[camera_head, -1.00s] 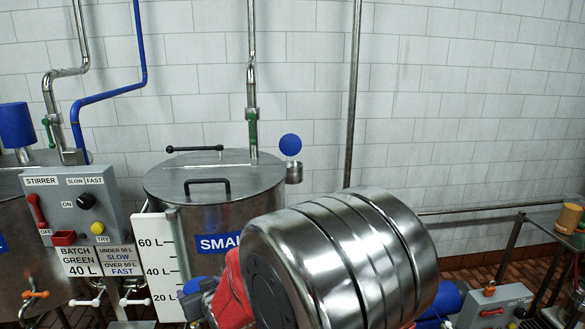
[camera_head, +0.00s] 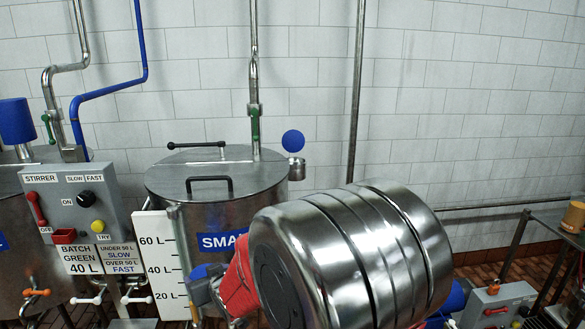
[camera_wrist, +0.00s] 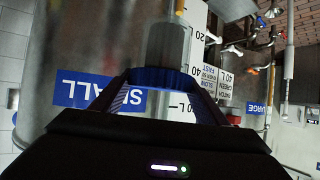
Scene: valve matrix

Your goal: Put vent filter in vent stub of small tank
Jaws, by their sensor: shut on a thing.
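The small tank (camera_head: 215,190) stands left of centre in the head view, with a blue SMALL label on its side. A short metal vent stub (camera_head: 297,170) sticks out at its upper right, with a blue disc (camera_head: 293,141) just above it. In the wrist view my gripper (camera_wrist: 162,80) is shut on the vent filter (camera_wrist: 168,45), a grey cylinder with a blue ribbed collar between the fingers. In the head view my gripper is low in front of the tank, left of and below the stub, partly hidden by my shiny arm link.
A white level scale (camera_head: 160,262) is fixed to the tank's front left. A grey stirrer box (camera_head: 75,205) stands left of it. A pipe with a green-handled valve (camera_head: 255,125) rises from the lid.

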